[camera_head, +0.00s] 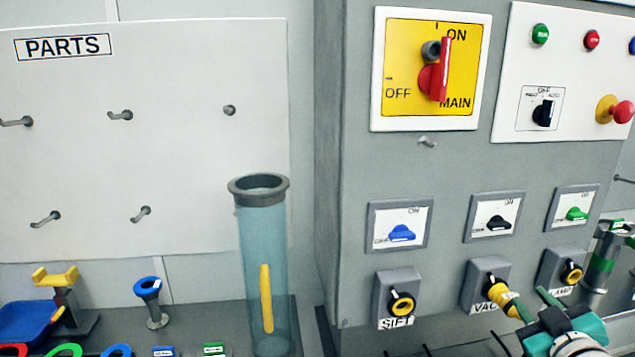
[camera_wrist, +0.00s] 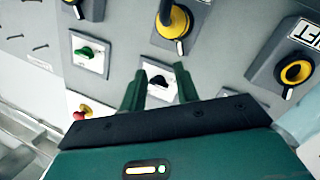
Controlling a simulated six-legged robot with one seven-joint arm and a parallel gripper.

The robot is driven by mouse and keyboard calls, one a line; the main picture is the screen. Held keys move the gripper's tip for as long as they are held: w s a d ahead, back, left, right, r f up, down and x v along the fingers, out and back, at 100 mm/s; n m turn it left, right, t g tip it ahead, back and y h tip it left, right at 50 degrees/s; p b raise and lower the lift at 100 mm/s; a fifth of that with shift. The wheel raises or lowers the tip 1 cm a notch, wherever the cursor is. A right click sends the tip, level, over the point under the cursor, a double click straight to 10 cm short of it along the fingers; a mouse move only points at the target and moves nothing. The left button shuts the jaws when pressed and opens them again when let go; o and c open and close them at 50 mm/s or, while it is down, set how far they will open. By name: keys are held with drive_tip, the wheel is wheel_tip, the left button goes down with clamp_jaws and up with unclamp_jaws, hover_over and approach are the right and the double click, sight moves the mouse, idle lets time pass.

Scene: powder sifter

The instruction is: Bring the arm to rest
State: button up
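My gripper (camera_head: 535,302) is at the lower right of the head view, in front of the grey control cabinet (camera_head: 375,165). In the wrist view its two green fingers (camera_wrist: 160,88) stand apart with nothing gripped between them. Beyond them is the switch plate with the black knob (camera_wrist: 160,82). A yellow plug (camera_head: 502,296) sits in the VAC socket (camera_head: 477,277), just left of my fingers in the head view; it also shows above them in the wrist view (camera_wrist: 174,22). I cannot tell whether a finger touches it.
The SIFT socket (camera_head: 400,303) shows no plug. The red main switch handle (camera_head: 437,75) points to ON. A clear tube (camera_head: 262,235) with a yellow strip stands left of the cabinet. A parts board (camera_head: 170,165) with bare pegs hangs behind. Small coloured parts and a blue scoop (camera_head: 28,320) are lower left.

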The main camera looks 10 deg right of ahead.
drive_tip(key=s+a+f+m+g+y, duration=0.1)
drive_tip(key=s+a+f+g, duration=0.1)
drive_tip(key=a, duration=0.7)
drive_tip(key=s+a+f+m+g+y, duration=0.1)
drive_tip(key=s+a+f+g, duration=0.1)
drive_tip(key=a+g, duration=0.3)
drive_tip(key=s+a+f+m+g+y, duration=0.1)
drive_tip(key=s+a+f+g+y, duration=0.1)
drive_tip(key=a, duration=1.1)
drive_tip(key=shift+s+a+g, duration=0.2)
drive_tip(key=shift+s+g, duration=0.7)
drive_tip(key=shift+s, duration=0.1)
